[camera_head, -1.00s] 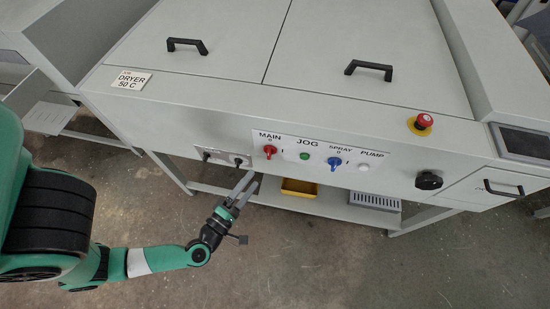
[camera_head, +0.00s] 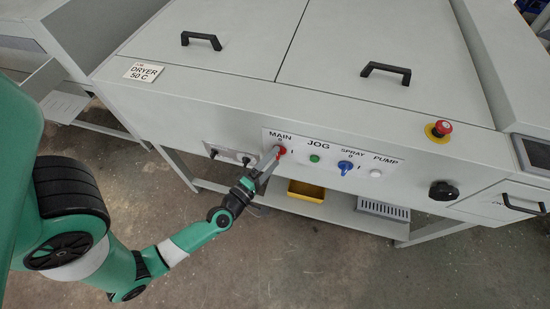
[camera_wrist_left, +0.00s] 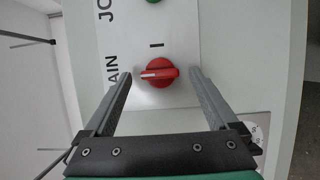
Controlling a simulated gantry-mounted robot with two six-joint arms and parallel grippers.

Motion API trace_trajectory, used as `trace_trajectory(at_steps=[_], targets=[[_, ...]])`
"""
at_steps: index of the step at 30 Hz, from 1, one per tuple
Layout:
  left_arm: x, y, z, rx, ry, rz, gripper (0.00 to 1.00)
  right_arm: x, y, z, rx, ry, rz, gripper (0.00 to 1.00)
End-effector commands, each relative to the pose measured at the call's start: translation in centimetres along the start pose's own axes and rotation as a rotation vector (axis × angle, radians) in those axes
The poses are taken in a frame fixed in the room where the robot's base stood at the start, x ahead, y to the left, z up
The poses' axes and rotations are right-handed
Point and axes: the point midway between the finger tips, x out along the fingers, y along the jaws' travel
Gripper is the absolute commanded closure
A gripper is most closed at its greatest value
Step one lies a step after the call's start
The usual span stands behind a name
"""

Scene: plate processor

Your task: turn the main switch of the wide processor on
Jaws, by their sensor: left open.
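The red main switch (camera_head: 280,151) is on the white front panel under the MAIN label. In the left wrist view the red knob (camera_wrist_left: 160,73) has its white pointer line facing left, toward the MAIN lettering; the I mark is above it. My left gripper (camera_head: 273,157) is at the switch, its fingers reaching up from the lower left. In the left wrist view it is open, one finger on each side of the knob with gaps between. I cannot tell whether the tips touch the panel. My right gripper is not in view.
Beside the switch are a green JOG button (camera_head: 315,158), a blue SPRAY switch (camera_head: 345,166) and a white PUMP button (camera_head: 375,173). A red emergency stop (camera_head: 442,128) and a black knob (camera_head: 442,190) are farther right. A yellow bin (camera_head: 306,191) sits on the shelf below.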

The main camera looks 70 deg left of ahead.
Motion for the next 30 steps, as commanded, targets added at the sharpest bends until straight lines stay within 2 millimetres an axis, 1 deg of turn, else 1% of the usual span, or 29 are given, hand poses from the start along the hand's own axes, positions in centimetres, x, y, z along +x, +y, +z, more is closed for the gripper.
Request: trace_trajectory(at_steps=[1,4,11,12,14,15,26,30], targets=[[0.64,0.05,-0.03,0.000,0.001,0.001,0.07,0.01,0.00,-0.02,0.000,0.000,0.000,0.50],[1.27,0.07,-0.04,0.000,0.001,0.001,0.07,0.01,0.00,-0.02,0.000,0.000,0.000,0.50],[1.41,0.03,0.00,0.001,-0.001,-0.001,0.07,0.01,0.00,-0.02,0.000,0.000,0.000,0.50],[1.40,0.03,0.00,0.001,-0.001,-0.001,0.09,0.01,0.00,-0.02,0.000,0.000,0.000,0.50],[1.39,0.03,0.00,0.001,-0.001,0.000,0.20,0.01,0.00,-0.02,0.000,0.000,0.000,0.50],[1.39,0.03,0.00,0.000,-0.001,0.000,0.27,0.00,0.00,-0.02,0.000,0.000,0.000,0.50],[1.37,0.04,0.01,0.001,0.000,0.000,0.92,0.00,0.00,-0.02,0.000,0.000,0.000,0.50],[1.37,0.11,0.01,0.004,0.000,-0.002,0.93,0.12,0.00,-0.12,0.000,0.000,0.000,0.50]])
